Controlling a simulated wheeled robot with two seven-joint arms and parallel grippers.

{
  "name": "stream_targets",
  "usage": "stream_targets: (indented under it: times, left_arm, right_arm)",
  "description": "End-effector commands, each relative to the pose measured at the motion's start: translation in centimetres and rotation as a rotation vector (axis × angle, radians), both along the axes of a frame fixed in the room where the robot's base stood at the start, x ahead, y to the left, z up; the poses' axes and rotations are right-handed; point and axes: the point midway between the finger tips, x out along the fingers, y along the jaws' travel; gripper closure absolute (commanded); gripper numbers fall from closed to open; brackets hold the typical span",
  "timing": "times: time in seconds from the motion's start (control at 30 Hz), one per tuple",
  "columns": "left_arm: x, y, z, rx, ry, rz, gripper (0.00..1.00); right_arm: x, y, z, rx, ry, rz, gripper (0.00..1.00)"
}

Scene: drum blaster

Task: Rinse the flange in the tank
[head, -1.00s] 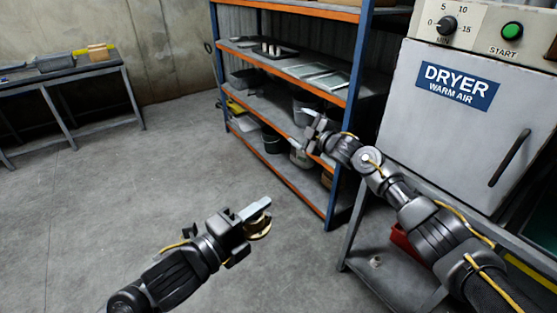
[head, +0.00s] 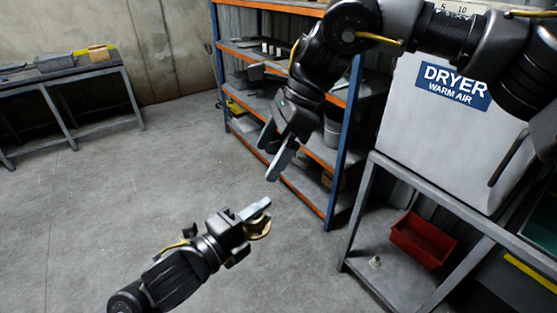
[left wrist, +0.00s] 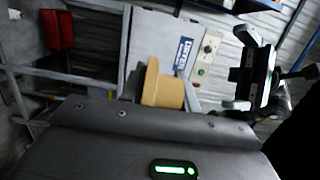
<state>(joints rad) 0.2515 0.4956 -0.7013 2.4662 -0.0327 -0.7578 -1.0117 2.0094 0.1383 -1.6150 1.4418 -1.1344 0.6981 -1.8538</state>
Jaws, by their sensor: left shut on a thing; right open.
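My left gripper (head: 254,219) is low in the head view, over open floor, shut on a brass-coloured flange (head: 261,228). The flange also shows in the left wrist view (left wrist: 163,88) as a tan disc between the fingers, partly hidden by the gripper body. My right gripper (head: 273,155) is open and empty, pointing down and left in front of the shelf, above the left gripper and apart from it. In the left wrist view the right gripper (left wrist: 250,82) shows at the right. I cannot make out the tank in these views.
A dryer (head: 450,120) stands on a grey metal stand (head: 440,195) at the right, with a red bin (head: 423,240) on its lower shelf. A blue-orange shelf rack (head: 345,150) stands behind the right gripper. A bench (head: 75,72) is at far left. The floor at left is clear.

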Motion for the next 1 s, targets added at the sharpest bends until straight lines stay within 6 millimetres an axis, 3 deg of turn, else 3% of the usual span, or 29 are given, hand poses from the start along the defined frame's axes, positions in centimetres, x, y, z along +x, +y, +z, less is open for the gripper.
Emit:
stream_targets:
  times: [0.1,0.23,0.57,0.77,1.0]
  left_arm:
    - [0.0,0.0,0.1,-0.001,-0.002,0.000,1.00]
    - [0.0,0.0,0.1,-0.002,-0.002,0.000,1.00]
    - [0.0,0.0,0.1,-0.001,-0.002,0.000,1.00]
    - [0.0,0.0,0.1,-0.001,-0.002,0.000,1.00]
    - [0.0,0.0,0.1,-0.001,-0.002,0.000,1.00]
  right_arm:
    - [-2.0,-1.3,-0.5,-0.015,0.000,0.192,0.13]
    - [-2.8,-1.7,-0.4,0.013,-0.016,0.322,0.13]
    - [-2.9,-1.5,-0.6,0.039,-0.045,0.397,0.13]
    - [-3.7,-0.6,-2.7,0.039,-0.040,0.397,0.13]
    - [-5.2,1.2,-6.6,0.040,-0.042,0.397,0.13]
